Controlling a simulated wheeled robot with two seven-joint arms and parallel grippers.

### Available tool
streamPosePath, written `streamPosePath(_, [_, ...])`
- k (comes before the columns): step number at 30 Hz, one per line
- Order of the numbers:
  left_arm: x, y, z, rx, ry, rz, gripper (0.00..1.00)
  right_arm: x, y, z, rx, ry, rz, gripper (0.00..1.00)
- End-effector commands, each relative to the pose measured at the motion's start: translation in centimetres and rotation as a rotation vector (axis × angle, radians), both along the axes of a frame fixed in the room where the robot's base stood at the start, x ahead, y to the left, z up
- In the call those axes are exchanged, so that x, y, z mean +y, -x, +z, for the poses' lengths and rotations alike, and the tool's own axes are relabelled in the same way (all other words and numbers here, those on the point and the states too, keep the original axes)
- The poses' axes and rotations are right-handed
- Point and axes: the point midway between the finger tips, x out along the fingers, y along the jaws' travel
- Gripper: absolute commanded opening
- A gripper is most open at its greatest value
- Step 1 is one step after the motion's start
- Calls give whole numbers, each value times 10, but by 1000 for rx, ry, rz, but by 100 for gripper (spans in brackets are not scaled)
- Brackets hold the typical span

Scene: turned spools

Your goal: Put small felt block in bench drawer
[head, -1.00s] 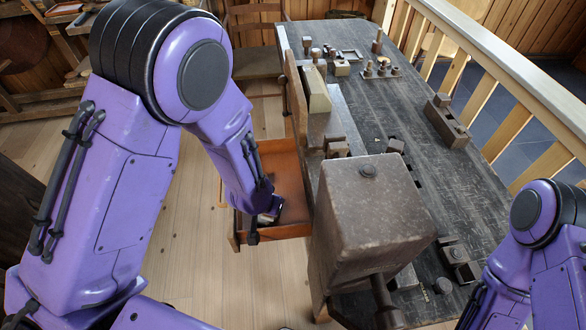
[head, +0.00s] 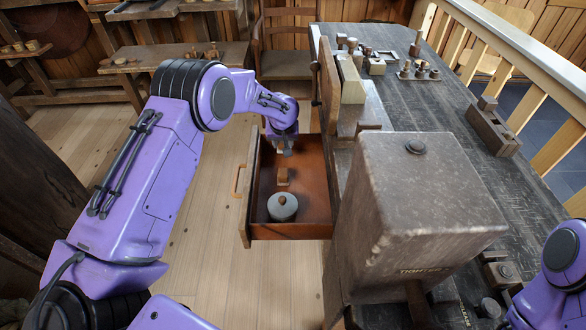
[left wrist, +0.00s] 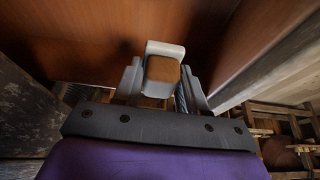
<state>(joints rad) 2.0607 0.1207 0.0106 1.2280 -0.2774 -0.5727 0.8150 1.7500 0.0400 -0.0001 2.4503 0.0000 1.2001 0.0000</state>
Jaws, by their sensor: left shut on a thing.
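The bench drawer (head: 318,185) is pulled open at the left side of the bench. My left gripper (head: 285,152) reaches down over the inside of the drawer. In the left wrist view its fingers (left wrist: 163,88) are shut on the small felt block (left wrist: 163,70), which has a brown wooden face and a pale grey edge. In the head view a small brown shape shows just below the fingertips; I cannot tell if it touches the drawer floor. My right arm shows at the lower right, but its gripper is out of view.
A grey round piece with a wooden knob (head: 282,207) lies in the drawer's front part. A large brown vise block (head: 420,195) stands on the bench just right of the drawer. Several spools and blocks sit farther back. A wooden chair (head: 285,62) stands behind the drawer.

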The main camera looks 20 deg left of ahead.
Motion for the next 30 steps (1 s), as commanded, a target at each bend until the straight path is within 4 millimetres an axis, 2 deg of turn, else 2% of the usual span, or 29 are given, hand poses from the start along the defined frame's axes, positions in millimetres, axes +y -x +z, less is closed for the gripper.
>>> streamPosePath(9, [-1,0,-52,0,0,-1,12,0,0,4,0,0,0,43])
streamPosePath(21, [-1,0,-61,-2,0,-2,12,0,0,0,0,0,0,43])
streamPosePath(22, [-1,0,-60,-2,0,-2,51,0,0,2,0,0,0,43])
streamPosePath(24, [-1,0,-59,-2,0,-2,67,0,0,2,0,0,0,43])
streamPosePath(30, [-1,0,-59,-2,1,-2,67,0,0,2,0,0,0,43])
